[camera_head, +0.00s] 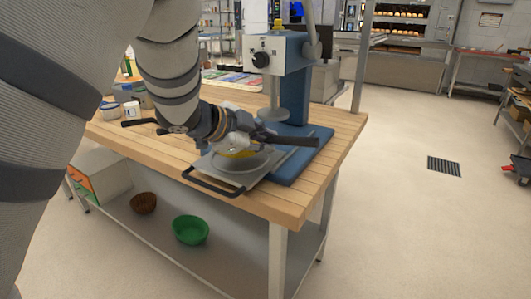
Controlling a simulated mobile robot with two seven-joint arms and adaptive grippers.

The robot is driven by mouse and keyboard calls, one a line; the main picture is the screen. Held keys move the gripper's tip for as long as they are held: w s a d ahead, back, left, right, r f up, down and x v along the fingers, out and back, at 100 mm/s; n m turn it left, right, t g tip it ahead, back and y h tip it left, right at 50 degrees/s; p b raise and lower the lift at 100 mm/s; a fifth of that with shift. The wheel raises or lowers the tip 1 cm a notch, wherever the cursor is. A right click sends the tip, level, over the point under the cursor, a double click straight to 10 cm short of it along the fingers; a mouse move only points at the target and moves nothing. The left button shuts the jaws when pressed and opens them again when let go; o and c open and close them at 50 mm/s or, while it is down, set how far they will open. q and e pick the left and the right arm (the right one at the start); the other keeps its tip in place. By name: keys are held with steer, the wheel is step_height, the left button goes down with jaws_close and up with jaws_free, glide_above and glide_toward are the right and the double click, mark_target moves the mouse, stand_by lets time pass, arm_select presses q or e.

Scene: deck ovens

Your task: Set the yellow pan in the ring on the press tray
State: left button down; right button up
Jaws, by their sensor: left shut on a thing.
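The yellow pan (238,154) is mostly hidden under my left gripper (240,145), with a yellow strip of it showing. My left gripper reaches down from the left and is shut on the pan. The pan is over the grey press tray (207,165), at the pale round ring (232,166). I cannot tell whether the pan touches the tray or is a little above it. A dark bar sticks out to the right of the gripper. My right gripper is not in view.
The blue press (288,80) stands just behind the tray on the wooden table (285,205), its round plate above. Small tubs (131,109) stand at the table's left. A green bowl (190,230) and brown bowl (143,203) are on the lower shelf. The floor at right is mostly clear.

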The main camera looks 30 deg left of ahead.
mark_target(264, 168)
arm_select(q)
steer(key=shift+f, duration=1.4)
steer(key=shift+f, duration=0.15)
steer(key=c, duration=1.6)
jaws_free()
steer(key=v, duration=1.2)
steer(key=shift+s, duration=0.1)
